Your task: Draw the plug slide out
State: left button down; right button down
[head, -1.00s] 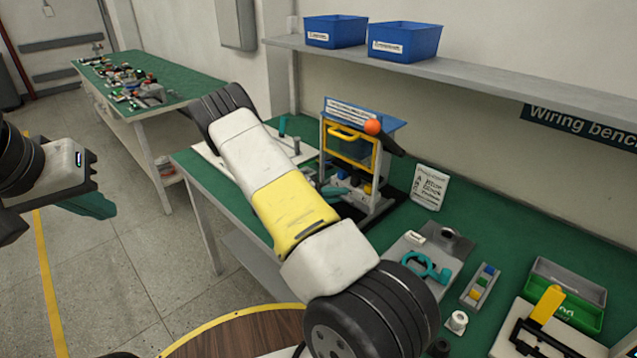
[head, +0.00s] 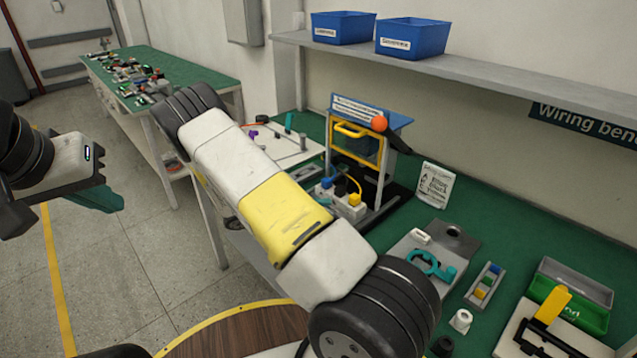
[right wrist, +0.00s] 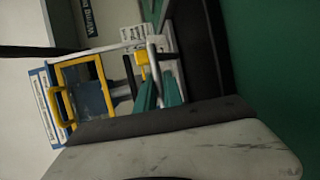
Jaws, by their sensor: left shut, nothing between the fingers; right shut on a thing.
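The plug slide, a white block (head: 345,207) with blue and yellow plugs on it, stands at the foot of the yellow-framed fixture (head: 362,140) in the head view. A yellow cable rises from the yellow plug (head: 355,199). My right gripper (right wrist: 159,88) shows teal fingers shut on a pale grey bar, apparently the slide's handle, in the right wrist view. The yellow plug (right wrist: 142,56) is just beyond the fingers. In the head view my right forearm hides most of that hand. My left gripper (head: 100,199) is shut and empty, over the floor at far left.
An orange ball (head: 379,123) is at the fixture's top corner. A printed card (head: 435,185) stands to its right. A grey plate with a teal clamp (head: 432,264), a small block tray (head: 484,284) and a green bin (head: 566,300) occupy the right bench.

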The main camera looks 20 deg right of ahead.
jog(key=a, duration=0.1)
jog(key=s+a, duration=0.1)
jog(key=a, duration=0.2)
jog(key=shift+s, duration=0.3)
jog(key=c, duration=1.5)
grip_release()
jog(key=a, duration=0.2)
jog(key=a+r, duration=0.1)
jog(key=a, duration=0.4)
jog(key=shift+a+r, duration=0.2)
jog(key=shift+a, duration=0.1)
jog(key=shift+r, duration=0.1)
